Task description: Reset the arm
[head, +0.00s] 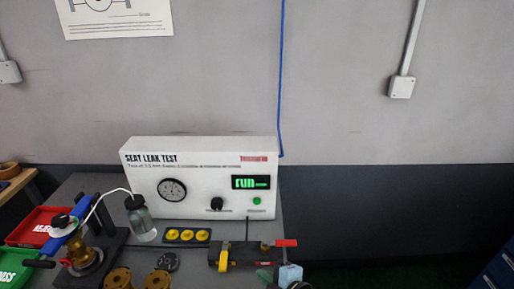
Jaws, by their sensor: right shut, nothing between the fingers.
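Only a small dark shape at the bottom edge, right of centre, appears to be part of my right gripper (299,285). It is shut with nothing held, close to a pale blue item (290,273) at the front of the bench; most of it is cut off by the frame. My left gripper is not in view. Neither arm can be made out clearly.
A grey bench (85,186) carries a white seat leak test box (205,202) with a green "run" display. At left are a brass valve fixture (79,252), a jar (141,220) and red (32,222) and green bins (14,265). A clamp fixture (245,254) stands front centre. Right of the bench looks clear.

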